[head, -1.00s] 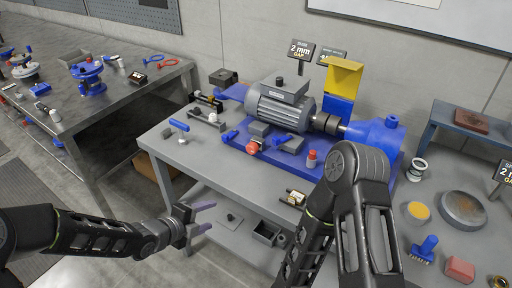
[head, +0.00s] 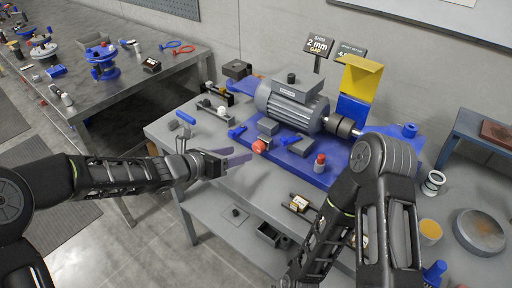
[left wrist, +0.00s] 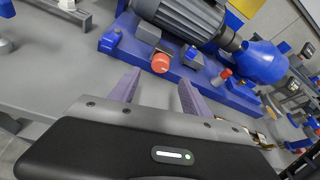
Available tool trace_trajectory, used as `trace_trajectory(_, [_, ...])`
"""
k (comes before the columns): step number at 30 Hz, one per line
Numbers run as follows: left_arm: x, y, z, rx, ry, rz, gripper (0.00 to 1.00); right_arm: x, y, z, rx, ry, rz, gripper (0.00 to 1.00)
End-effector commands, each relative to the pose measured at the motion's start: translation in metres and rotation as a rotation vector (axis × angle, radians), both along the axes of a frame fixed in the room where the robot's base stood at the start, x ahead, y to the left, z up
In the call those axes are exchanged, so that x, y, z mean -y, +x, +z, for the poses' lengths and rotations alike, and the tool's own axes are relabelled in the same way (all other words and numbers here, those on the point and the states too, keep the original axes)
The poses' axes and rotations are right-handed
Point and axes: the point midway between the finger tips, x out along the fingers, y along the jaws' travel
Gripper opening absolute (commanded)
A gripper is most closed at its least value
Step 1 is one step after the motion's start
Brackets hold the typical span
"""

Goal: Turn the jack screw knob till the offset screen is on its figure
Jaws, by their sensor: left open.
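The red jack screw knob (head: 259,146) sits at the front edge of the blue motor base (head: 335,178); it also shows in the left wrist view (left wrist: 160,63). My left gripper (head: 240,156) is open and empty, its purple fingers pointing toward the knob from the left and front. In the left wrist view the knob appears just beyond and between the fingertips (left wrist: 158,80), apart from both. The offset screen (head: 350,51) stands behind the motor, partly hidden by the yellow guard, and its figure is too small to read. My right gripper is out of view.
The grey motor (head: 292,103) stands behind the knob. A red-capped cylinder (head: 320,162) is to the right on the blue base, and a blue-handled tool (head: 186,118) lies on the left of the grey table. My right arm crosses the front right.

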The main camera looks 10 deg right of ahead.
Motion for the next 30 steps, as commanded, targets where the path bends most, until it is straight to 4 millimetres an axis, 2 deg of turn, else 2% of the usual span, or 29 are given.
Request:
trace_trajectory(8, [0.008,0.004,-0.003,-0.003,-0.003,0.0,0.55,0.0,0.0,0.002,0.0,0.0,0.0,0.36])
trace_trajectory(21, [0.055,0.035,-0.025,-0.005,-0.002,0.0,0.55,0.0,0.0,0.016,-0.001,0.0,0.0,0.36])
trace_trajectory(30, [0.061,0.04,-0.029,-0.004,-0.003,0.002,0.55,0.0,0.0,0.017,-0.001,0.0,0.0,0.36])
